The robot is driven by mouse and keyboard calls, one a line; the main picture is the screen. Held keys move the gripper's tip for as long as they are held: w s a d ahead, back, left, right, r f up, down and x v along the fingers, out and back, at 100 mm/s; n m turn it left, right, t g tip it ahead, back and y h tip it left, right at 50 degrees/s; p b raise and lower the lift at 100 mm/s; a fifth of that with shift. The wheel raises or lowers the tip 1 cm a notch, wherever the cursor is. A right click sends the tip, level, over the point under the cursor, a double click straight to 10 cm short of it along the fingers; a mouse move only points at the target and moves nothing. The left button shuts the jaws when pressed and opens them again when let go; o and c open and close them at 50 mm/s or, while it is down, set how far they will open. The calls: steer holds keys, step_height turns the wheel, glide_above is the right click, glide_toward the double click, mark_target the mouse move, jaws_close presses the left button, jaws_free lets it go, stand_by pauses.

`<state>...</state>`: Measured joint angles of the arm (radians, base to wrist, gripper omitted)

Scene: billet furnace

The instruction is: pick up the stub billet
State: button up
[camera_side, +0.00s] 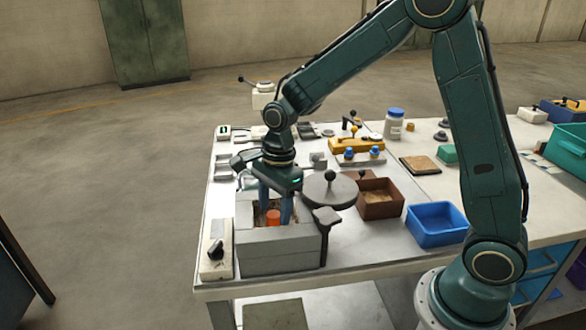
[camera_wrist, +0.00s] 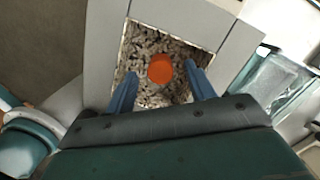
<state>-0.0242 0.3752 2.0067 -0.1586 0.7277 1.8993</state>
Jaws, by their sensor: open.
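The stub billet (camera_side: 273,217) glows orange and stands in the open-topped grey furnace box (camera_side: 280,255) at the table's front left corner. In the wrist view the billet (camera_wrist: 160,69) shows as an orange round on a bed of pale, crumbly lumps, near the middle of the square opening. My gripper (camera_side: 275,216) points down into the opening with its two blue fingers. In the wrist view the gripper (camera_wrist: 162,88) is open, one finger on each side of the billet, with gaps showing. I cannot tell how deep the fingertips sit beside it.
A round grey lid (camera_side: 330,190) with a black knob is right of the furnace. A brown bin (camera_side: 380,198) and a blue bin (camera_side: 437,224) stand farther right. A switch box (camera_side: 216,250) is close on the furnace's left. Several small fixtures crowd the back of the table.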

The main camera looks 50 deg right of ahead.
mark_target(273, 214)
steer(key=shift+a+f, duration=0.15)
steer(key=shift+f, duration=1)
jaws_close()
steer(key=shift+r, duration=0.2)
step_height(273, 214, up, 20)
stand_by(0.3)
steer(key=shift+f, duration=0.15)
